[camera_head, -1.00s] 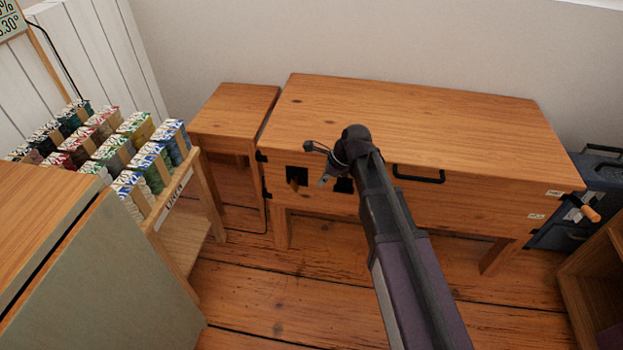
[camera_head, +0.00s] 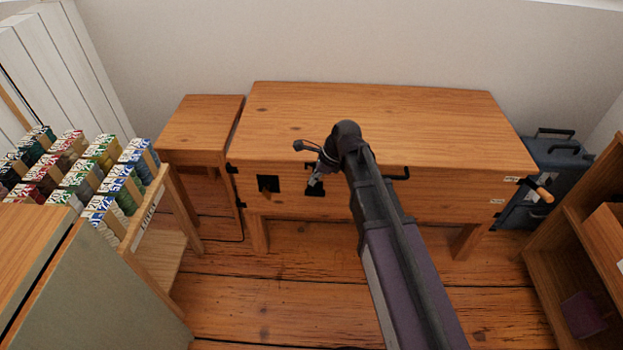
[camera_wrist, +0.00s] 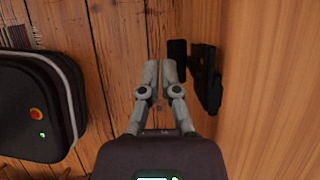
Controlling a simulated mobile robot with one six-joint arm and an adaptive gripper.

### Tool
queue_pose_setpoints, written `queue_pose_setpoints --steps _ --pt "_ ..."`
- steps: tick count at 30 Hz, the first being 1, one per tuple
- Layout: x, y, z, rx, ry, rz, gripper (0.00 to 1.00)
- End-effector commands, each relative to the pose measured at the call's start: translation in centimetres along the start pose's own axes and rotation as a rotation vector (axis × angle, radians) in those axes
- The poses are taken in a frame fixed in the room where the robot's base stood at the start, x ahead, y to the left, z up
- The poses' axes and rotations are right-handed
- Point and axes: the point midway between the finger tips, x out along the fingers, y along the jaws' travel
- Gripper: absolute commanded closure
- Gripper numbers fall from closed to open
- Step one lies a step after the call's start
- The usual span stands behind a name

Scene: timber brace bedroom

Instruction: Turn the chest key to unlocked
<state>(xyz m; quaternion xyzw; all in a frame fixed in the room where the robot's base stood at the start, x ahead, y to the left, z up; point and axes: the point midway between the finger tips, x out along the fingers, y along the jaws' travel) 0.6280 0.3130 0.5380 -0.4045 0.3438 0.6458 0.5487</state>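The wooden chest (camera_head: 420,120) stands on legs against the wall, lid down.
A small wooden table (camera_head: 200,125) stands left of the chest. A rack of thread spools (camera_head: 75,175) and a cabinet (camera_head: 95,290) are at the left. A blue case (camera_head: 550,165) and shelf (camera_head: 570,250) are at the right. Open floor (camera_head: 260,310) lies before the chest.

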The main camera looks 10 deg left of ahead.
Motion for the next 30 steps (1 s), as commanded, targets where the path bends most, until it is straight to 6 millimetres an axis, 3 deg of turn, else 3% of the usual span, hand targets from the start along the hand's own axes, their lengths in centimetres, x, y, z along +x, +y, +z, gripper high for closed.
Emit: queue_pose_setpoints --steps 1,3,14,30 --pt "0.0 0.0 0.0 -0.002 0.001 0.0 0.73" --pt "0.1 0.0 0.1 -0.008 0.005 0.001 0.56" --pt "1.8 0.3 1.9 -0.199 0.125 0.03 0.56" --pt "5.8 1.6 8.5 -0.851 0.53 0.183 0.56"
